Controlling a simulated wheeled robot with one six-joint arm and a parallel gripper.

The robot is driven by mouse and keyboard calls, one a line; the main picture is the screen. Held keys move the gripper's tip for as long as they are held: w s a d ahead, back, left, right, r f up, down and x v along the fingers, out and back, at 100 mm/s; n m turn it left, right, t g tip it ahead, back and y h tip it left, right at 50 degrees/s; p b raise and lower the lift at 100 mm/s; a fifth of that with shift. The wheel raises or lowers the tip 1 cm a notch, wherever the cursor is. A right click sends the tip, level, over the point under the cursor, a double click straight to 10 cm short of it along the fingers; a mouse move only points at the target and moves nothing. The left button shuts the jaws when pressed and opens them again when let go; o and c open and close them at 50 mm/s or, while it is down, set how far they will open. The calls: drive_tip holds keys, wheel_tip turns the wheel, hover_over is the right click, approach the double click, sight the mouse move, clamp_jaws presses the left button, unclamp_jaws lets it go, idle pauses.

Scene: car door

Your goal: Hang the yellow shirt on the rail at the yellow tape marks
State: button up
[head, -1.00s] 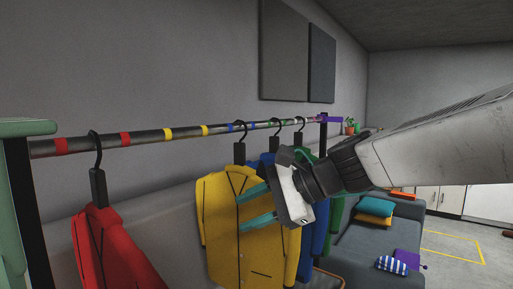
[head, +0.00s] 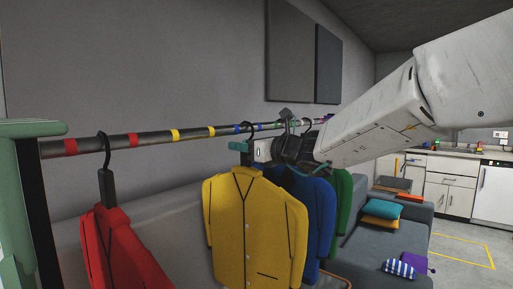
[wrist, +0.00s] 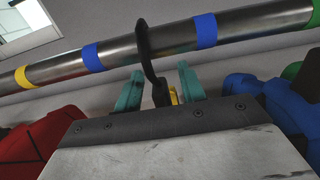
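The yellow shirt (head: 255,225) hangs from the rail (head: 140,138). In the wrist view its black hook (wrist: 147,50) goes over the rail between the two blue tape marks (wrist: 92,55). The yellow tape marks (head: 193,133) are farther left on the rail, and one also shows at the left of the wrist view (wrist: 27,77). My gripper (wrist: 158,82) has its teal fingers apart, one on each side of the hanger's dark stem, with gaps visible. In the head view my gripper (head: 242,147) is just above the yellow shirt's collar.
A red shirt (head: 122,250) hangs at the left near the red tape marks. A blue shirt (head: 318,205) and a green shirt (head: 343,190) hang close to the right of the yellow one. The rail span at the yellow marks is bare. A grey sofa stands behind.

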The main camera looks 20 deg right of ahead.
drive_tip(key=shift+w+a, duration=0.4)
drive_tip(key=shift+w, duration=0.05)
clamp_jaws()
drive_tip(key=shift+r, duration=0.1)
drive_tip(key=shift+r, duration=0.25)
drive_tip(key=shift+f, duration=0.15)
